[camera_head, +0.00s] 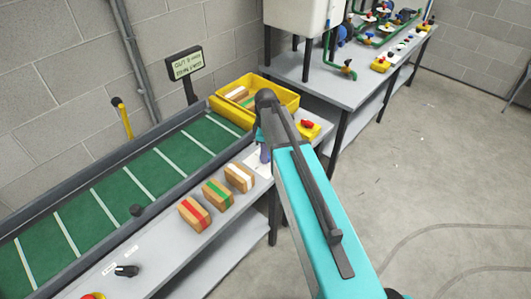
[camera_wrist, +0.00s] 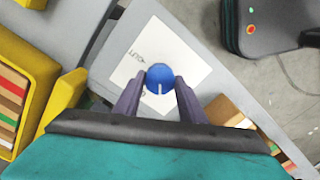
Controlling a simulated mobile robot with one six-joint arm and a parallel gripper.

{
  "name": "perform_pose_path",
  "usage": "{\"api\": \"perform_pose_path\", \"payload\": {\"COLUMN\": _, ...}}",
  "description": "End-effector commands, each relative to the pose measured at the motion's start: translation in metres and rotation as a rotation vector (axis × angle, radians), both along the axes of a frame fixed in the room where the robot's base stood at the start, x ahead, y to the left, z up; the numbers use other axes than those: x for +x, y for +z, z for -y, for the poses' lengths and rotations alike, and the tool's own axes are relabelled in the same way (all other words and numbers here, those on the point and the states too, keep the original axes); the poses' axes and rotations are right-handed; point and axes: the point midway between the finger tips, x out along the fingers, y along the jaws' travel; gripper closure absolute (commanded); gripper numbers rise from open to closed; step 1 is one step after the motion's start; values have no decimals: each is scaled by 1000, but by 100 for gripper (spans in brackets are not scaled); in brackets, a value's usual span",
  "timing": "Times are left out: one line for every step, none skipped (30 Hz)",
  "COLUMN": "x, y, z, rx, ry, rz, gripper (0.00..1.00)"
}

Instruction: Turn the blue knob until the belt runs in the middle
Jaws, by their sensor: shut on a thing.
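The blue knob (camera_wrist: 160,76) shows in the wrist view on a white plate (camera_wrist: 140,45) with printed lettering and an arrow. A pale line marks its near side. My gripper (camera_wrist: 160,88) has its two purple-grey fingers on either side of the knob and is shut on it. In the head view my gripper (camera_head: 265,152) is mostly behind my arm, over the white plate, and the knob is hidden. The green belt (camera_head: 128,181) with white cross stripes lies in its dark frame at the left. I cannot tell exactly how it sits between the side rails.
A yellow bin (camera_head: 287,97) holding packages stands at the belt's far end. Three striped packages (camera_head: 217,194) sit on the grey ledge. A red knob on a yellow box (camera_head: 307,126) is close right of my gripper. A small sign (camera_head: 185,64) stands behind. Floor at right is clear.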

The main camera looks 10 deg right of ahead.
Motion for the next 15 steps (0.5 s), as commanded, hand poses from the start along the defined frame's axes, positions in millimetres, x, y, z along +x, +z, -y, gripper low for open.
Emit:
{"api": "perform_pose_path", "payload": {"x": 0, "y": 0, "z": -2, "rx": 3, "ry": 3, "rz": 0, "gripper": 85}}
{"api": "perform_pose_path", "payload": {"x": 0, "y": 1, "z": -2, "rx": 3, "ry": 4, "rz": 0, "gripper": 85}}
{"api": "perform_pose_path", "payload": {"x": 0, "y": 1, "z": -2, "rx": 3, "ry": 4, "rz": 0, "gripper": 85}}
{"api": "perform_pose_path", "payload": {"x": 0, "y": 1, "z": -2, "rx": 4, "ry": 4, "rz": 1, "gripper": 85}}
{"api": "perform_pose_path", "payload": {"x": 0, "y": 1, "z": -2, "rx": 4, "ry": 3, "rz": 1, "gripper": 85}}
{"api": "perform_pose_path", "payload": {"x": 0, "y": 1, "z": -2, "rx": 4, "ry": 3, "rz": 1, "gripper": 85}}
{"api": "perform_pose_path", "payload": {"x": 0, "y": 1, "z": -2, "rx": 4, "ry": 3, "rz": 1, "gripper": 85}}
{"api": "perform_pose_path", "payload": {"x": 0, "y": 1, "z": -2, "rx": 4, "ry": 3, "rz": 1, "gripper": 85}}
{"api": "perform_pose_path", "payload": {"x": 0, "y": 1, "z": -2, "rx": 4, "ry": 3, "rz": 1, "gripper": 85}}
{"api": "perform_pose_path", "payload": {"x": 0, "y": 1, "z": -2, "rx": 4, "ry": 3, "rz": 1, "gripper": 60}}
{"api": "perform_pose_path", "payload": {"x": 0, "y": 1, "z": -2, "rx": 4, "ry": 2, "rz": 1, "gripper": 55}}
{"api": "perform_pose_path", "payload": {"x": 0, "y": 0, "z": -2, "rx": 4, "ry": 2, "rz": 1, "gripper": 48}}
{"api": "perform_pose_path", "payload": {"x": 0, "y": 0, "z": -1, "rx": 4, "ry": 1, "rz": 1, "gripper": 44}}
{"api": "perform_pose_path", "payload": {"x": 0, "y": 0, "z": -1, "rx": 3, "ry": 1, "rz": 0, "gripper": 44}}
{"api": "perform_pose_path", "payload": {"x": 0, "y": 0, "z": -1, "rx": 3, "ry": 0, "rz": 0, "gripper": 44}}
